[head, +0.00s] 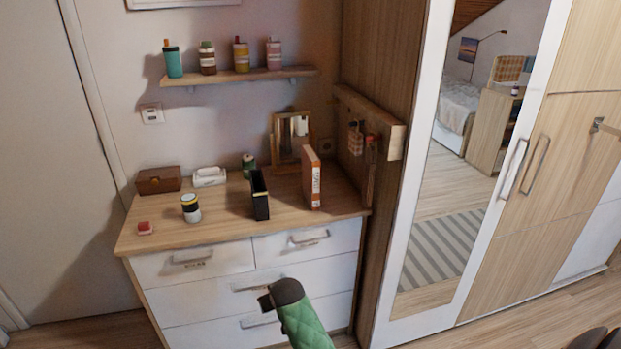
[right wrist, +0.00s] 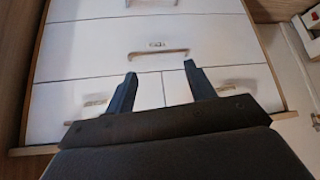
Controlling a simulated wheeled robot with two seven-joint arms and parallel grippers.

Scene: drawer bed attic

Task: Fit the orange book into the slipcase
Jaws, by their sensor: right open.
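The orange book (head: 312,182) stands upright on the dresser top near its right end, with its orange and white spine to the front. The black slipcase (head: 261,204) stands to the left of the book, with a clear gap between them. My right gripper (right wrist: 162,88) is open and empty in the right wrist view, with the white dresser drawers beyond its fingers. A green quilted arm part of mine with a dark end shows low in the head view, in front of the drawers. My left gripper is not in view.
The dresser top (head: 225,225) also holds a brown box (head: 159,180), a tissue box (head: 209,177), a striped jar (head: 191,208), a small red item (head: 145,228), a green bottle (head: 248,166) and a framed mirror (head: 281,142). A wooden wardrobe side (head: 385,70) rises at right.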

